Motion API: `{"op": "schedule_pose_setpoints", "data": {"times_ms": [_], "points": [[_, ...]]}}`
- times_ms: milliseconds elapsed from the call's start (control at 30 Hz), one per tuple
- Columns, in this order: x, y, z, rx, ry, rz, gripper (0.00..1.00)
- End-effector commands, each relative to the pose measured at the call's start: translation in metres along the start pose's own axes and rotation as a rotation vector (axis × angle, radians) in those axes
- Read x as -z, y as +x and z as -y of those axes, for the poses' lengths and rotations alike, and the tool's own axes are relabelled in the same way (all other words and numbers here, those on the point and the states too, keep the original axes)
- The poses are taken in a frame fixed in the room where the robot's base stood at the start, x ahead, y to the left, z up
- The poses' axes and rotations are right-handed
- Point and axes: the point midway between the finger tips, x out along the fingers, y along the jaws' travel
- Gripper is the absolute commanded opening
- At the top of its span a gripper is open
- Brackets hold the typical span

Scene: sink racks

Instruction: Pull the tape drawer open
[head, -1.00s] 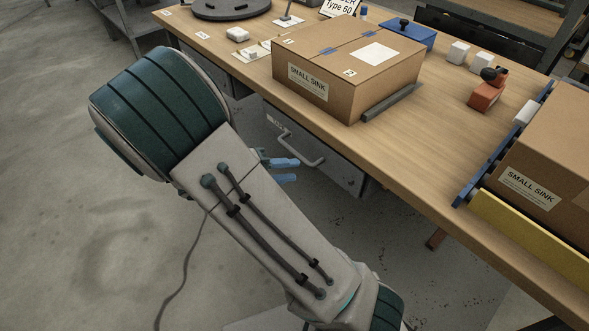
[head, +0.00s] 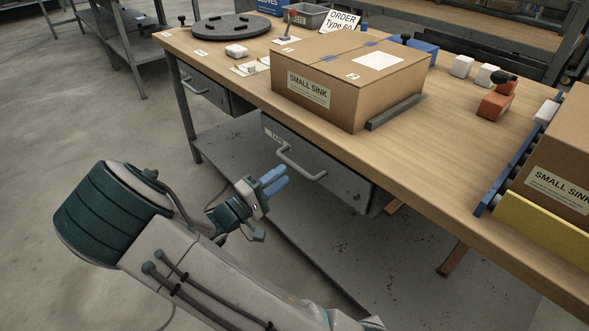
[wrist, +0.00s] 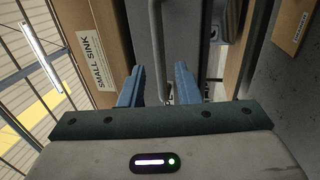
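The grey drawer (head: 335,178) with a bar handle (head: 300,163) sits under the front edge of the workbench. It looks shut, and its small label is too blurred to read surely. My gripper (head: 274,181) is open and empty, with its two blue fingers pointing at the drawer front, just left of and below the handle. In the wrist view the handle (wrist: 156,45) runs upright ahead of the gap between the spread fingers (wrist: 158,88). The fingers do not appear closed on it.
A second grey drawer (head: 205,90) is under the bench's left part. A small-sink box (head: 345,85) stands on the bench (head: 440,150) above. A lower shelf (head: 390,255) lies beneath. Open floor is to the left.

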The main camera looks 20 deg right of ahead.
Motion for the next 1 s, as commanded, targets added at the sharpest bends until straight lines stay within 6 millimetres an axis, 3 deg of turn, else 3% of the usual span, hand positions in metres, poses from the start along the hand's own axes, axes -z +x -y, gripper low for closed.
{"op": "schedule_pose_setpoints", "data": {"times_ms": [100,300,700,833,1000], "points": [[-0.001,0.024,0.002,0.001,0.001,0.003,0.30],[0.000,0.049,0.001,0.002,0.000,0.001,0.30],[0.000,0.057,0.000,0.001,0.000,0.001,0.30],[0.000,0.057,0.000,0.001,0.000,0.000,0.00],[0.000,0.056,0.000,0.001,0.000,0.000,0.00]]}}
